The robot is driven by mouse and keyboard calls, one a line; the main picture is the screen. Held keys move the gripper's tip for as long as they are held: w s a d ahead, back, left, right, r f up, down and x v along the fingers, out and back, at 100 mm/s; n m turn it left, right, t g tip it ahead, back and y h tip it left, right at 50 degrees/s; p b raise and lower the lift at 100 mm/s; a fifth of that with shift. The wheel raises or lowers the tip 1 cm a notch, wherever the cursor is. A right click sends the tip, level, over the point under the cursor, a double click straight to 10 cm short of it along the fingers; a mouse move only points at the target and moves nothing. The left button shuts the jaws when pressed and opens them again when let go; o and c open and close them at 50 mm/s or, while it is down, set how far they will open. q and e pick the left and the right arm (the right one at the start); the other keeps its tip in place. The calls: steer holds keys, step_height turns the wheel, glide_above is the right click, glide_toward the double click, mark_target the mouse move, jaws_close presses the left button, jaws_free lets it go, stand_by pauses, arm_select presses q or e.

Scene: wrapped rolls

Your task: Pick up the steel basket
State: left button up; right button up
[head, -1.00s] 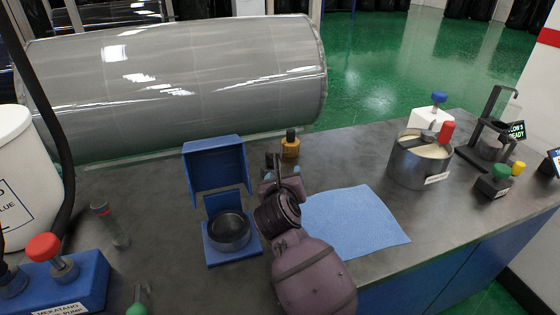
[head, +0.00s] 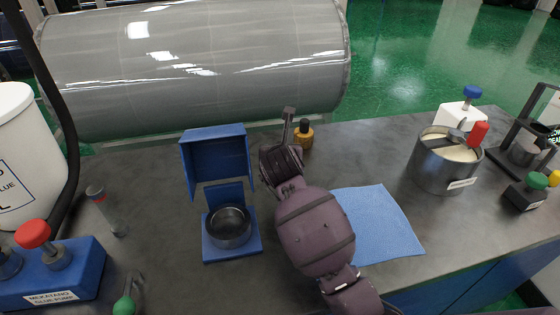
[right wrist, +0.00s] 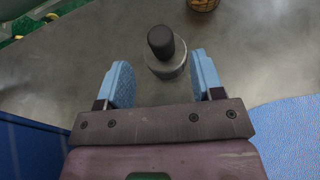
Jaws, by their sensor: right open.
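No open-mesh basket shows plainly. A dark round steel bowl (head: 229,226) sits in a blue stand (head: 243,250) left of my right gripper, and a larger steel pot (head: 425,165) with pale contents stands at the right; I cannot tell which is meant. My right gripper (head: 287,128) is over the counter between the stand and a blue cloth. In the right wrist view its blue-padded fingers (right wrist: 161,76) are open and empty. A small grey metal piece with a black knob (right wrist: 161,43) stands just beyond the fingertips, roughly centred; my arm hides it in the head view. My left gripper is not in view.
An amber bottle (head: 304,135) stands behind my right gripper. The blue cloth (head: 385,225) lies flat to its right. A blue pump block (head: 70,275) and white tub (head: 15,160) are at the left. A large grey wrapped roll (head: 200,80) lies behind the counter.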

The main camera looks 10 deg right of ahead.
steer(key=shift+b+x, duration=0.55)
steer(key=shift+x, duration=2.45)
steer(key=shift+r, duration=0.15)
steer(key=c, duration=1)
steer(key=shift+r, duration=0.1)
steer(key=shift+c, duration=0.2)
